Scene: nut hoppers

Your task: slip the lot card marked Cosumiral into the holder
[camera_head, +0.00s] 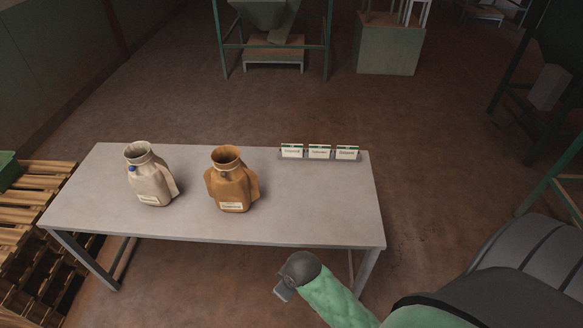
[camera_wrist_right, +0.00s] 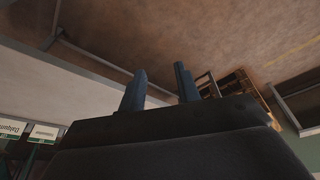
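Three white lot cards with green top edges stand in a row in a grey rack (camera_head: 320,157) at the table's back right: left card (camera_head: 292,151), middle card (camera_head: 319,152), right card (camera_head: 347,153). Their print is too small to read surely, so I cannot tell which is Cosumiral. A pale sack (camera_head: 150,180) and a brown sack (camera_head: 229,184) stand upright, each with a white label low on its front; I cannot make out an empty holder. My right gripper (camera_head: 283,291) is in front of the table, its fingers (camera_wrist_right: 160,70) apart and empty. My left gripper is out of view.
The grey table (camera_head: 290,215) has free room between the brown sack and its right edge. Wooden pallets (camera_head: 28,215) are stacked at the left. Green-framed hoppers (camera_head: 272,40) and a green box (camera_head: 390,45) stand far behind the table.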

